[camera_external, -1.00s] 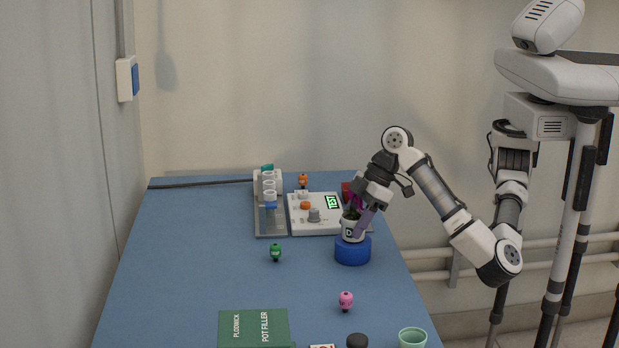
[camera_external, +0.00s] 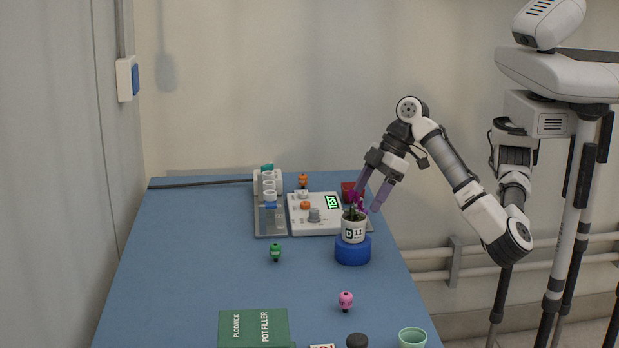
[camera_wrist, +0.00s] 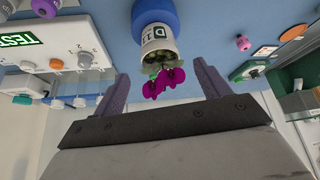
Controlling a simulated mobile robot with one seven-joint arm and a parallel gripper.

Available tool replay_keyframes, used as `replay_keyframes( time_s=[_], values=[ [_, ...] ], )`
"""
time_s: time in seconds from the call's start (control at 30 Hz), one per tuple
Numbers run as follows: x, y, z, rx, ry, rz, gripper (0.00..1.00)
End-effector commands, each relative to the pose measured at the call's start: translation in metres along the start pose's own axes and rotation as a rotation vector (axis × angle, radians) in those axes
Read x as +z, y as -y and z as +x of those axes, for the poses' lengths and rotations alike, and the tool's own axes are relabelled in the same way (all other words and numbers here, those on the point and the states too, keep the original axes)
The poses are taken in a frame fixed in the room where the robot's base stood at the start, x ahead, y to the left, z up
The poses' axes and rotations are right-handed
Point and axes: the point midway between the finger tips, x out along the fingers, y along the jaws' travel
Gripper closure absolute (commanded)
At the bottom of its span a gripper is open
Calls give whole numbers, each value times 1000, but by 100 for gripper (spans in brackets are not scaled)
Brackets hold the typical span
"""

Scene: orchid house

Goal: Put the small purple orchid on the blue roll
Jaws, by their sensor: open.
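The small purple orchid (camera_external: 354,228) is in a white pot with a dark label and stands upright on top of the blue roll (camera_external: 352,251). In the wrist view the orchid's pot (camera_wrist: 158,43) shows with magenta blooms facing me, and the blue roll (camera_wrist: 152,10) is behind it. My gripper (camera_external: 370,202) is open and empty, above and slightly right of the pot. In the wrist view its two fingers (camera_wrist: 161,85) are spread wide on either side of the blooms, apart from the pot.
A white device with a green TEST screen (camera_external: 333,202) and a grey rack with rings (camera_external: 270,215) stand behind left. A mint cup (camera_external: 412,338) is at the front right.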

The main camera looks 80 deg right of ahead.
Motion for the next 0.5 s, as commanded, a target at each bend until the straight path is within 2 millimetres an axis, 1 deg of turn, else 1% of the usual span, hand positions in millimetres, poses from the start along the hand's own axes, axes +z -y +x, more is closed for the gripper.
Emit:
replay_keyframes(
  time_s=[0.03, 0.1, 0.2, 0.33, 0.5],
  values=[
    [-1, 1, -11, -4, -3, 2, 25],
    [-1, 0, -23, -3, -3, 1, 25],
    [0, 0, -36, -2, -1, 2, 25],
    [0, 0, -45, -1, -1, 0, 25],
    [0, 0, -48, 1, 1, 0, 25]
  ],
)
